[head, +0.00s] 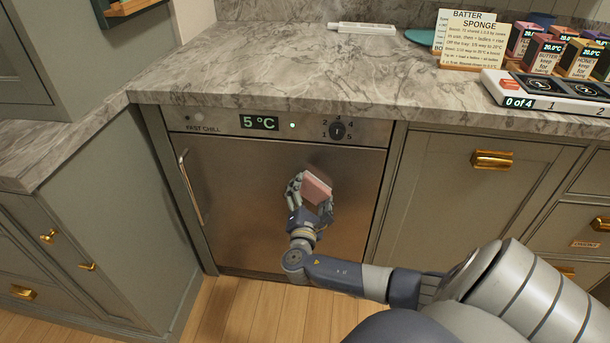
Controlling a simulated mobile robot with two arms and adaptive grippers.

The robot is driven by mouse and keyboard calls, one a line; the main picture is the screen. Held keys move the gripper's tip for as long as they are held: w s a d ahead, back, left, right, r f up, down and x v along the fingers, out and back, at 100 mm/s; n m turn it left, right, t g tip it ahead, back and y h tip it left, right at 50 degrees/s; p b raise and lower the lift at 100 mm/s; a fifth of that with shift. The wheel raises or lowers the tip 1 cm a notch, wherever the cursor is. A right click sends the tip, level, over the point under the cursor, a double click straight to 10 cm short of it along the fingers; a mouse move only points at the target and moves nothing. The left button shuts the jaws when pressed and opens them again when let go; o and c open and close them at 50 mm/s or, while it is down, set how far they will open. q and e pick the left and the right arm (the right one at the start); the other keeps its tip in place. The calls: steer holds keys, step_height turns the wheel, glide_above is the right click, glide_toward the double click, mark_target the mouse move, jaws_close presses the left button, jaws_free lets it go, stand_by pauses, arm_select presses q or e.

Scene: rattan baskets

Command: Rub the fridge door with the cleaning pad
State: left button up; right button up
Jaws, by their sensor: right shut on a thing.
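The fridge door (235,215) is a brushed steel front under the marble counter, closed, with a long vertical handle (190,187) at its left edge. My right gripper (310,188) is in front of the door's middle, a little right of centre. It is shut on a pink cleaning pad (316,188), which is held tilted close to the door. I cannot tell whether the pad touches the steel. The gripper's fingers show at the left of the pad and below it. My left gripper is not in view.
Above the door is a control strip with a 5 °C display (259,123) and a dial (338,131). The marble counter (270,65) holds a white stick-like device (361,28), a recipe card (466,38) and several labelled boxes at right. Cabinets flank the fridge.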

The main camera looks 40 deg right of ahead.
mark_target(276, 181)
steer(key=shift+s+d+r, duration=0.1)
steer(key=shift+s+d, duration=0.3)
steer(key=shift+d, duration=0.15)
steer(key=shift+s, duration=0.1)
steer(key=shift+w+a, duration=0.3)
steer(key=shift+a, duration=0.05)
steer(key=shift+c, duration=0.3)
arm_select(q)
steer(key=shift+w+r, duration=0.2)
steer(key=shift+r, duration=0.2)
arm_select(e)
steer(key=shift+w+a, duration=1.2)
steer(key=shift+w, duration=0.05)
steer(key=shift+w+a+b, duration=0.65)
steer(key=shift+w+a, duration=0.3)
steer(key=shift+w, duration=0.25)
steer(key=shift+w+a+b, duration=0.65)
steer(key=shift+w+a, duration=0.3)
steer(key=shift+w, duration=0.2)
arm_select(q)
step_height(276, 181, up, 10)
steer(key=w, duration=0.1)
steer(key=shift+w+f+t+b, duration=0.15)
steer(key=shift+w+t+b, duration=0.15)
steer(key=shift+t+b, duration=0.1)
arm_select(e)
steer(key=shift+w+a, duration=0.65)
steer(key=shift+w, duration=0.05)
steer(key=shift+s, duration=0.1)
